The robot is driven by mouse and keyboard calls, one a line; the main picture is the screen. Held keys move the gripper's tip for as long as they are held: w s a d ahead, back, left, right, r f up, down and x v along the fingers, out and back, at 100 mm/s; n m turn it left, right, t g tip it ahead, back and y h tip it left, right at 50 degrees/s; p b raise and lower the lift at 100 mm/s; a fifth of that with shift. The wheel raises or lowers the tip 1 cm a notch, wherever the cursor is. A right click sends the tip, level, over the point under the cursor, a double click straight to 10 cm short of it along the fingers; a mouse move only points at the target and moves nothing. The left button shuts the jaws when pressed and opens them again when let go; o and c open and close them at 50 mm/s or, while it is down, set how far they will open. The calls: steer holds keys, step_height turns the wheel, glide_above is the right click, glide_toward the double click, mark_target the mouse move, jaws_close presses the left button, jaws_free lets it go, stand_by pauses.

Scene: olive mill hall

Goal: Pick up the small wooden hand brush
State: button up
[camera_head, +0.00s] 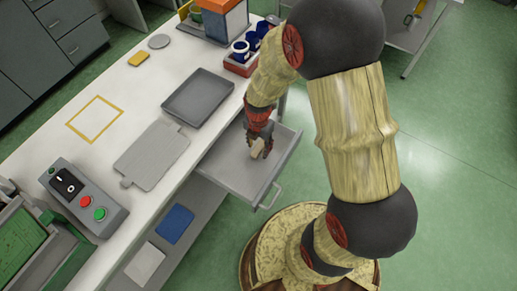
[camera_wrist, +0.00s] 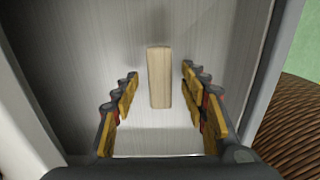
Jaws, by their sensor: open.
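The small wooden hand brush (camera_wrist: 160,78) shows in the wrist view as a pale wooden block lying lengthwise on the grey drawer floor. In the head view the brush (camera_head: 257,148) is a small tan piece in the open drawer (camera_head: 228,166), partly covered by my gripper. My gripper (camera_wrist: 161,112) is open, with one row of fingers on each side of the brush and clear gaps between. In the head view my gripper (camera_head: 262,140) reaches down into the drawer. Bristles cannot be made out.
Drawer walls stand close around my gripper, with a handle (camera_head: 270,196) at the front. The white worktop (camera_head: 62,143) holds a dark tray (camera_head: 198,97), a grey board (camera_head: 152,154), a button box (camera_head: 83,197) and a red holder with blue cups (camera_head: 241,66).

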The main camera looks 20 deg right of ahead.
steer(key=shift+f, duration=0.25)
steer(key=shift+c, duration=0.4)
jaws_close()
stand_by(0.4)
